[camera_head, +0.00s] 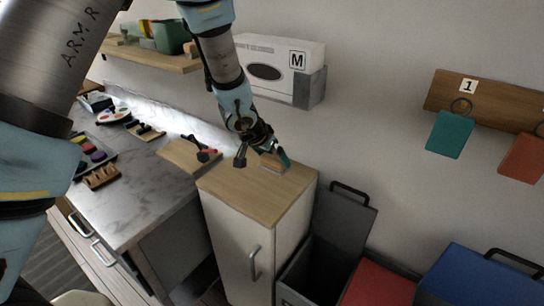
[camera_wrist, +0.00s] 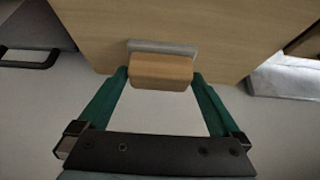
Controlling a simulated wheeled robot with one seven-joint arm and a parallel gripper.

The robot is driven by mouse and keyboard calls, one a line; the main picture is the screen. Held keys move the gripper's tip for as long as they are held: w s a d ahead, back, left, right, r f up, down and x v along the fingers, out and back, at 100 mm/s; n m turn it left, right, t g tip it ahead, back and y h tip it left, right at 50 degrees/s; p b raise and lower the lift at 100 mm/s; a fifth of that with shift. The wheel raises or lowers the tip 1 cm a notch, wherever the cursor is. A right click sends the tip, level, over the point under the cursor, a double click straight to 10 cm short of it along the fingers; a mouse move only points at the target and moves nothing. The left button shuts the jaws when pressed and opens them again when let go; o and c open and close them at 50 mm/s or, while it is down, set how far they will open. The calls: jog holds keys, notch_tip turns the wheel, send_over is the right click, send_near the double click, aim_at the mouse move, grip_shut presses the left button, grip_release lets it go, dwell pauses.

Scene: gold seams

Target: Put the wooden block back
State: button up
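The wooden block (camera_wrist: 161,71) is a small tan block with a grey strip along its far side in the wrist view. In the head view the block (camera_head: 271,167) is at the top of the pale cabinet (camera_head: 235,187), near its back edge. My gripper (camera_wrist: 161,76) has a green finger against each end of the block and looks shut on it. In the head view my gripper (camera_head: 279,158) points down over the cabinet top and partly hides the block. I cannot tell whether the block touches the wood.
A white box marked M (camera_head: 262,72) is on the wall behind. A marble counter (camera_head: 135,190) with paints and small racks lies left. A dark open bin (camera_head: 325,245) stands right of the cabinet, beside red and blue bins (camera_head: 480,278). Coloured tags hang from a wall board (camera_head: 500,108).

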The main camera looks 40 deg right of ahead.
jog(key=shift+a+r, duration=0.15)
jog(key=shift+r, duration=0.3)
jog(key=p+v, duration=0.1)
jog(key=v, duration=1)
jog(key=shift+p, duration=0.35)
jog(key=shift+a+r, duration=0.1)
jog(key=shift+r, duration=0.05)
jog(key=w+a+r+n+t+y, duration=0.1)
jog(key=w+a+n+y, duration=0.15)
jog(key=w+a, duration=0.55)
jog(key=w+a+r+n+t+y, duration=0.1)
jog(key=w+a+n, duration=0.2)
jog(key=a, duration=0.8)
jog(key=s+a+n+g+y, duration=0.1)
jog(key=a+n, duration=0.3)
jog(key=a, duration=0.7)
jog(key=s+a+r+n+g+y, duration=0.1)
jog(key=s+a+n, duration=0.3)
jog(key=a, duration=0.8)
jog(key=shift+s+a+r+y, duration=0.2)
jog(key=shift+s+a+y, duration=0.05)
jog(key=shift+a+y, duration=0.1)
